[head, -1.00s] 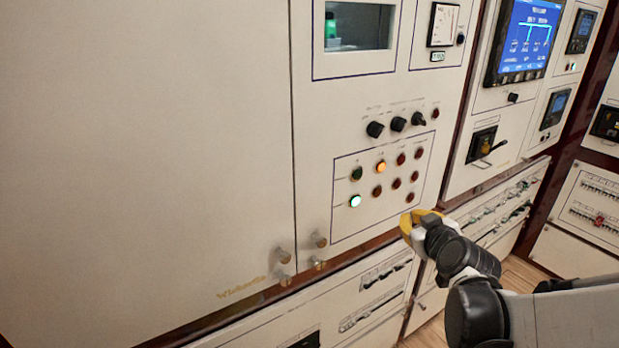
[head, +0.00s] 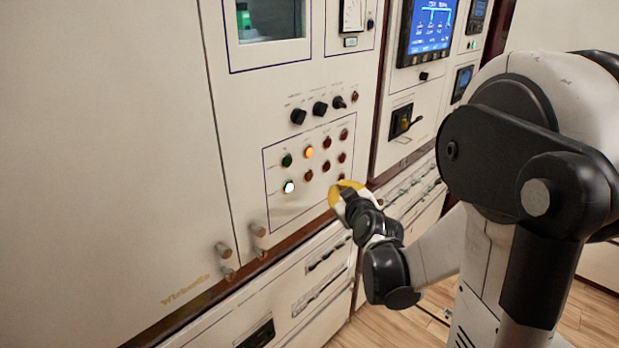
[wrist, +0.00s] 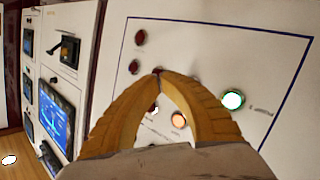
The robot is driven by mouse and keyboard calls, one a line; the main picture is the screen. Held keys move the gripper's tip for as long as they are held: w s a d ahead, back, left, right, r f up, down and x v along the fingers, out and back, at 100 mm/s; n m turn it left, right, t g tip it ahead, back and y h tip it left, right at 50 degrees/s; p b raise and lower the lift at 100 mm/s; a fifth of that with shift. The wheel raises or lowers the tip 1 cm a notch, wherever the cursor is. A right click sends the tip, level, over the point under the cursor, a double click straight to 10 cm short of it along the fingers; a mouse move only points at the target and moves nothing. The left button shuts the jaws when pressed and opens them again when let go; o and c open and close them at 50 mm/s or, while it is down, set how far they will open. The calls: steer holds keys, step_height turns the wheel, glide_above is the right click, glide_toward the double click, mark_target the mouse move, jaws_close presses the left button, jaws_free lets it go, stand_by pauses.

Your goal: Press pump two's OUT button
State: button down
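The button panel (head: 275,217) is a blue-outlined cream area with rows of round buttons. The head view shows a lit white-green button (head: 289,187), a lit orange button (head: 309,153), a dark green button (head: 287,160) and several dark red ones (head: 326,142). Labels are too small to read, so I cannot tell which is pump two's OUT button. My gripper (wrist: 158,73) has yellow fingers with tips together and nothing between them. In the head view it is at the panel's lower right. In the wrist view its fingers hide part of the buttons; contact cannot be told.
Black knobs (head: 320,109) sit above the panel. Metal door handles (head: 258,238) stick out at lower left. A blue screen (head: 431,27) and a switch with a handle (head: 404,121) are to the right. Wooden floor (head: 420,325) is open below.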

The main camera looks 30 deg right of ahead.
mark_target(315, 175)
steer(key=shift+w+a, duration=0.35)
steer(key=shift+w, duration=0.65)
steer(key=shift+w+a, duration=0.4)
steer(key=shift+w, duration=0.55)
steer(key=shift+w+a, duration=0.35)
steer(key=shift+w, duration=0.65)
steer(key=shift+w, duration=0.1)
steer(key=shift+w+a, duration=0.15)
steer(key=shift+w, duration=0.15)
steer(key=shift+w+a+b, duration=0.15)
steer(key=shift+w+b, duration=0.15)
steer(key=shift+w, duration=0.1)
steer(key=shift+s, duration=0.1)
steer(key=shift+s+d, duration=0.3)
steer(key=shift+s, duration=0.4)
steer(key=s, duration=0.1)
steer(key=s+d, duration=0.1)
steer(key=s, duration=0.2)
steer(key=shift+s+d, duration=0.35)
